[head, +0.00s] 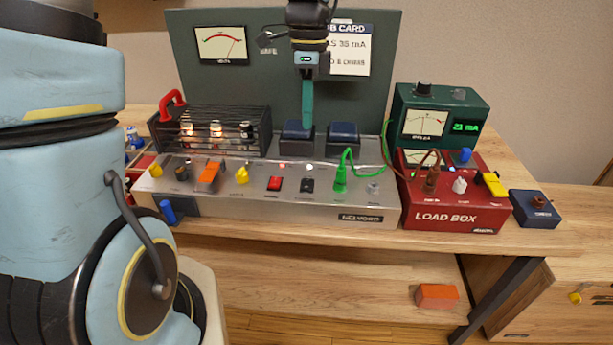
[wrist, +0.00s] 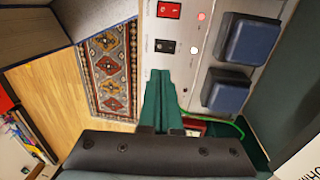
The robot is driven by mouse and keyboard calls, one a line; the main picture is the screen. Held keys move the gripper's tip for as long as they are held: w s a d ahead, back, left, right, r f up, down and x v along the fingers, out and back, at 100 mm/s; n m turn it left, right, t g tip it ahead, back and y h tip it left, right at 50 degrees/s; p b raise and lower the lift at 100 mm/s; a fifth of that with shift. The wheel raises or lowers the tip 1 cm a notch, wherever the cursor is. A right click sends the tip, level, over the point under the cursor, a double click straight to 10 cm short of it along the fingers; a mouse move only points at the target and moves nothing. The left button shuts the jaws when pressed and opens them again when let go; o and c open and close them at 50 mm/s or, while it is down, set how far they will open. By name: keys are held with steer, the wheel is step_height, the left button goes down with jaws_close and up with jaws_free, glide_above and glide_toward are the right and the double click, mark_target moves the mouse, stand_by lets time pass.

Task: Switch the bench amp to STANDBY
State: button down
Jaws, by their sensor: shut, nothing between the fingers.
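The bench amp (head: 300,206) is a long silver chassis on the bench, with glowing tubes under a black cage and two dark blue transformers. Its front has a red rocker switch (head: 274,184) and a black rocker switch (head: 307,185); their labels are too small to read. Both switches also show in the wrist view, red (wrist: 169,10) and black (wrist: 165,46). A red lamp and a white lamp are lit above them. My gripper (head: 307,122) points down, shut and empty, above the amp by the left transformer. In the wrist view its green fingers (wrist: 160,78) appear near the black switch.
A green plug and cable (head: 341,178) stand right of the black switch. Orange (head: 209,175) and yellow controls sit to the left. The red load box (head: 450,213) and a green meter (head: 440,100) reading 21 mA stand right. A dark panel (head: 220,75) rises behind.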

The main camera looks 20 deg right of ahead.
mark_target(306, 186)
steer(key=f, duration=0.4)
steer(key=s+f+p, duration=0.1)
steer(key=f, duration=0.4)
steer(key=f+p, duration=0.1)
steer(key=f, duration=0.4)
steer(key=shift+s+a, duration=0.25)
steer(key=shift+a, duration=0.15)
